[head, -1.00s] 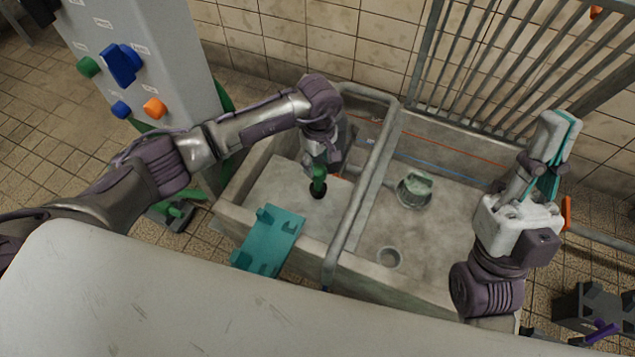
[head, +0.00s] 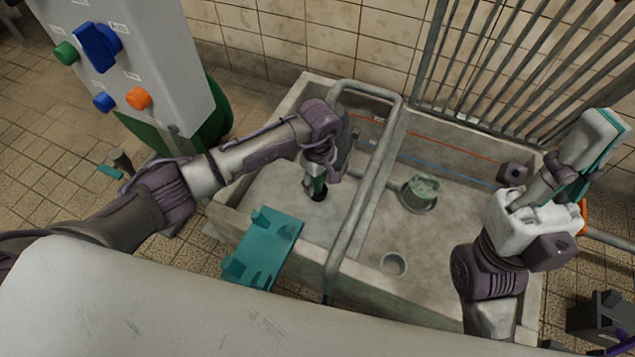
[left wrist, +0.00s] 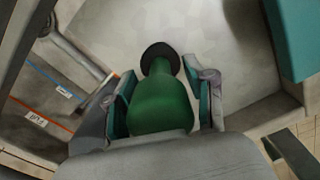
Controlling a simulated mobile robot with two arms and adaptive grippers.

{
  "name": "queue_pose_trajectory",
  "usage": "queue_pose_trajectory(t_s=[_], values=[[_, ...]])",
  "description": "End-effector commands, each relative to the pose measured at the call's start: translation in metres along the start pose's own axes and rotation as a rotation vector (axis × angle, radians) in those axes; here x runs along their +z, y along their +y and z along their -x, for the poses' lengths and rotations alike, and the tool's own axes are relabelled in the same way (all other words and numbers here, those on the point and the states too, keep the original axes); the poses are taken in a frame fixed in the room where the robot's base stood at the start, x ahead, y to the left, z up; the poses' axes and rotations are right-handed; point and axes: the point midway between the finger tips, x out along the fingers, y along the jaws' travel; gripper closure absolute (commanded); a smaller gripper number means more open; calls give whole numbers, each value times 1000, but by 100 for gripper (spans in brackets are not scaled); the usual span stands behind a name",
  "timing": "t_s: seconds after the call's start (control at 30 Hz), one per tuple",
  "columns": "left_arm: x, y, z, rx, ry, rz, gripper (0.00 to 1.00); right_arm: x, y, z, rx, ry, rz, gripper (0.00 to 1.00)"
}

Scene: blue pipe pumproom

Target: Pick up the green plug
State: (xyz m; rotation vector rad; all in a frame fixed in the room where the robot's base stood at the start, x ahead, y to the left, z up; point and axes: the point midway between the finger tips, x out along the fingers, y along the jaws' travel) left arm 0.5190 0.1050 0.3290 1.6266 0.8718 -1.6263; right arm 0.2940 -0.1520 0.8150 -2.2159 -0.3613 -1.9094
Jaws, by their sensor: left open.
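The green plug (head: 319,187) stands in the left basin of the stone sink, its dark round end at the basin floor. In the left wrist view the plug (left wrist: 160,100) sits between the two teal-padded fingers of my left gripper (left wrist: 162,98). The fingers are on either side of it, open. In the head view my left gripper (head: 315,178) reaches down over the plug and partly hides it. My right gripper (head: 598,150) is raised at the right, away from the plug; its finger gap cannot be made out.
A grey pipe (head: 352,205) runs over the sink's divider, close right of my left gripper. A teal bracket (head: 266,246) hangs on the sink's front rim. The right basin holds a pale green object (head: 424,188). A control cabinet (head: 165,70) stands at the left.

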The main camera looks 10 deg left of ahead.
Motion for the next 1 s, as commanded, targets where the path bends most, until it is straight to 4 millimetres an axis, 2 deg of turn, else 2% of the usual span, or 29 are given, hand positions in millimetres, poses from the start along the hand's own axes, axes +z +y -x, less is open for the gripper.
queue_pose_trajectory(t_s=[0.03, 0.33, 0.8, 0.97, 1.0], values=[[0, 0, 0, 0, 0, 0, 51, 0, 0, 0, 0, 0, 0, 100], [0, 0, 0, 0, 0, 0, 100, 0, 0, 0, 0, 0, 0, 100], [0, 0, 2, 1, 1, 0, 100, 0, 0, -1, 0, 0, 0, 100], [-1, 0, 12, 1, 2, 0, 100, -3, 0, -7, 2, 3, -1, 100], [-1, 0, 17, 1, 2, 0, 100, -3, 0, -2, 11, -21, -2, 100]])
